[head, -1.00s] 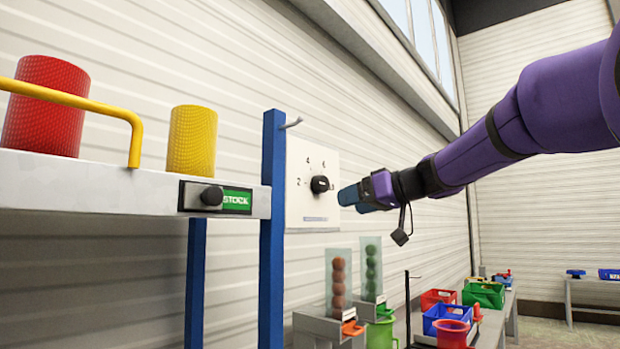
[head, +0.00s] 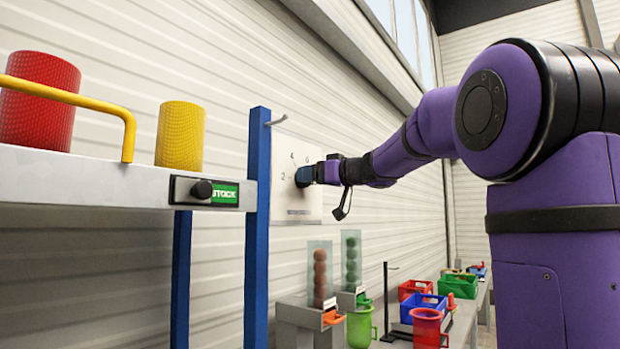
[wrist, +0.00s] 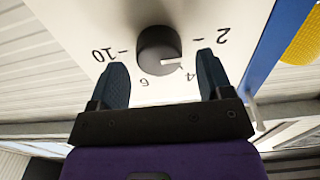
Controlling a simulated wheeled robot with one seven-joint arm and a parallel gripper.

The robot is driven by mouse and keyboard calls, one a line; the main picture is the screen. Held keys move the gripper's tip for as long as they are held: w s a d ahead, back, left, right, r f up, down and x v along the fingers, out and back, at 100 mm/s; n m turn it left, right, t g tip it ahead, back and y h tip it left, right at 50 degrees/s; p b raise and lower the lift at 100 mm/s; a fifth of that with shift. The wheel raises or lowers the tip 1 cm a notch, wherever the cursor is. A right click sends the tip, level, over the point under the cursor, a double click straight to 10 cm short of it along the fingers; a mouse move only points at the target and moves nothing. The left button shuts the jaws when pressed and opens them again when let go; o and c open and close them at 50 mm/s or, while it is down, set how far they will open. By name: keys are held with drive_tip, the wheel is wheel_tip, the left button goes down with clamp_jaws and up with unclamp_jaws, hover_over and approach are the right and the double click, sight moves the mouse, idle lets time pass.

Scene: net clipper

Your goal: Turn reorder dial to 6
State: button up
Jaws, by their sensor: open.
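The reorder dial is a round black knob (wrist: 158,48) on a white panel (wrist: 185,15). The wrist view shows it upside down, with 2, 4, 6 and 10 printed around it. A white pointer mark on the knob faces toward the 4, slightly on its 2 side. My gripper (wrist: 161,62) is open, one blue finger on each side of the knob, with visible gaps between fingers and knob. In the head view my gripper (head: 304,175) is at the panel (head: 290,208) and mostly hides the knob.
A blue post (head: 258,215) with a hook stands just left of the panel. A shelf (head: 75,180) holds a red cylinder (head: 40,100) and a yellow one (head: 180,135). Dispensers and bins (head: 458,286) sit on a bench below.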

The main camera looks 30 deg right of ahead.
drive_tip(key=shift+w+a, duration=0.25)
drive_tip(key=shift+w, duration=0.35)
drive_tip(key=c, duration=0.9)
drive_tip(key=shift+m, duration=0.4)
drive_tip(key=shift+d+f+m, duration=0.1)
drive_tip(key=shift+f+m, duration=0.05)
drive_tip(key=shift+m, duration=3.7)
drive_tip(key=shift+d+f+m, duration=0.1)
drive_tip(key=shift+m, duration=3.7)
drive_tip(key=shift+d+f+m, duration=0.1)
drive_tip(key=shift+f+m, duration=0.05)
drive_tip(key=shift+m, duration=3.7)
